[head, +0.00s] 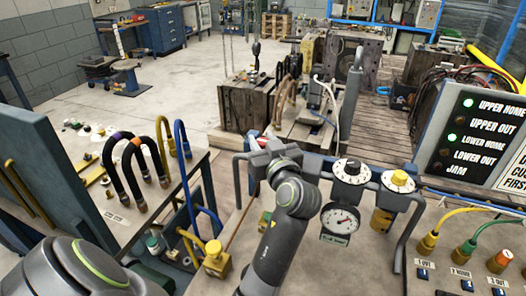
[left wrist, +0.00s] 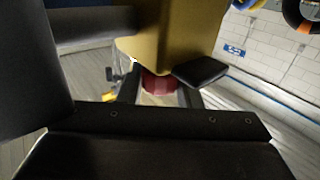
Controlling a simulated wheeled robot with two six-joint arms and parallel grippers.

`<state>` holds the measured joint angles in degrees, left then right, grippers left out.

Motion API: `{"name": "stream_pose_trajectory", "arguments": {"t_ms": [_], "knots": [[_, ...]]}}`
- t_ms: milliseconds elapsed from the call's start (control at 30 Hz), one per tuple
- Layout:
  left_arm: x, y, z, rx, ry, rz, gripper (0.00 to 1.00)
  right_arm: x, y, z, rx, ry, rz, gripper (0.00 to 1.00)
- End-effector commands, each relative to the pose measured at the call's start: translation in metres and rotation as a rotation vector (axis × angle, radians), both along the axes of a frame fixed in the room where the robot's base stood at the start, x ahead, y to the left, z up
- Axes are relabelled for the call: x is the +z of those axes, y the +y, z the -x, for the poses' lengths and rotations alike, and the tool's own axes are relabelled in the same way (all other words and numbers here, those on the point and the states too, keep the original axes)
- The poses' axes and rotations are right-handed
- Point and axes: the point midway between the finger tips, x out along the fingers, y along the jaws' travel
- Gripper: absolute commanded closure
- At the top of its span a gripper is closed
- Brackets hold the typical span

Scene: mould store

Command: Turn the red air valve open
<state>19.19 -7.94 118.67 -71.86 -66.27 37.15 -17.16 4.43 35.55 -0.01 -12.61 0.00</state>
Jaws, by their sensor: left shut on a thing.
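The red air valve's handle (left wrist: 158,83) shows in the left wrist view as a small dark red piece between my fingers, below a brass-coloured block (left wrist: 180,35). My left gripper (left wrist: 160,92) is shut on it. In the head view my left gripper (head: 262,143) is at the far side of the bench, beside the grey pipe rail. A small red bit shows just past it; the wrist and fingers hide most of the valve. I cannot tell the handle's angle. My right gripper is in neither view.
Right of my left arm are a pressure gauge (head: 340,220), a black-and-white dial (head: 351,172) and a yellow knob (head: 399,178) on the rail. A lamp panel (head: 478,130) stands at right. Black hoses (head: 122,165) hang at left. Yellow and green cables lie front right.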

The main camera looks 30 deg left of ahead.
Motion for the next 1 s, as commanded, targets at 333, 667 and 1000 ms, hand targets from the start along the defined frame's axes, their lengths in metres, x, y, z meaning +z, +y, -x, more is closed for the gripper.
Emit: {"name": "stream_pose_trajectory", "arguments": {"t_ms": [333, 667, 1000], "knots": [[-0.0007, 0.0001, -0.0002, 0.09, 0.002, -0.001, 0.92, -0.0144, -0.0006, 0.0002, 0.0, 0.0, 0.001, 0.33], [0.0001, 0.0002, -0.0002, 0.096, 0.002, -0.001, 0.92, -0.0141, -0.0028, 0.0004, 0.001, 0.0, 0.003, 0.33], [0.0002, 0.0002, -0.0002, 0.095, 0.002, -0.001, 0.49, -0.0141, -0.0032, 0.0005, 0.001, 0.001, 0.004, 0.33]]}}
